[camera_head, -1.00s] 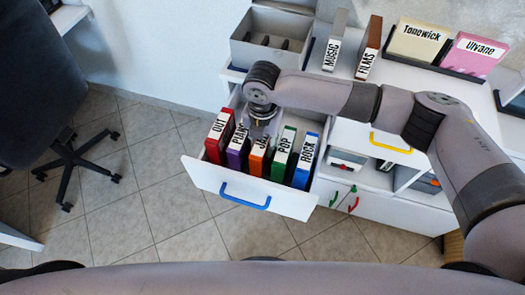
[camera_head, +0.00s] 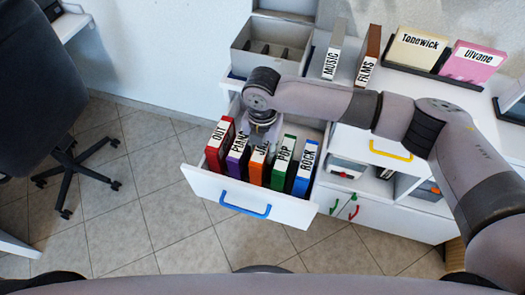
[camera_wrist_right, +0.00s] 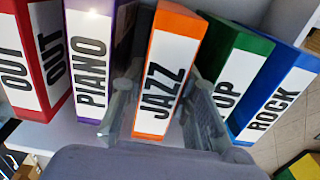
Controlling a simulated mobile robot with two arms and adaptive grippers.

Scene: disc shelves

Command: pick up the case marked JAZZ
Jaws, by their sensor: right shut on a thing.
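The orange case marked JAZZ (camera_wrist_right: 166,75) stands upright in the open drawer (camera_head: 215,190), in the middle of a row of cases. My right gripper (camera_wrist_right: 163,115) is shut on it, one finger on each side. In the head view the JAZZ case (camera_head: 257,165) is partly hidden below the right gripper (camera_head: 261,138). The purple PIANO case (camera_wrist_right: 92,55) stands to its left and the green POP case (camera_wrist_right: 232,75) to its right. My left gripper is not in view.
The red OUT case (camera_head: 219,145) and blue ROCK case (camera_head: 305,168) stand at the row's ends. A grey box (camera_head: 268,45), MUSIC (camera_head: 334,52) and FILMS (camera_head: 368,55) cases stand on the cabinet top. An office chair (camera_head: 50,85) is at the left; the floor before the drawer is clear.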

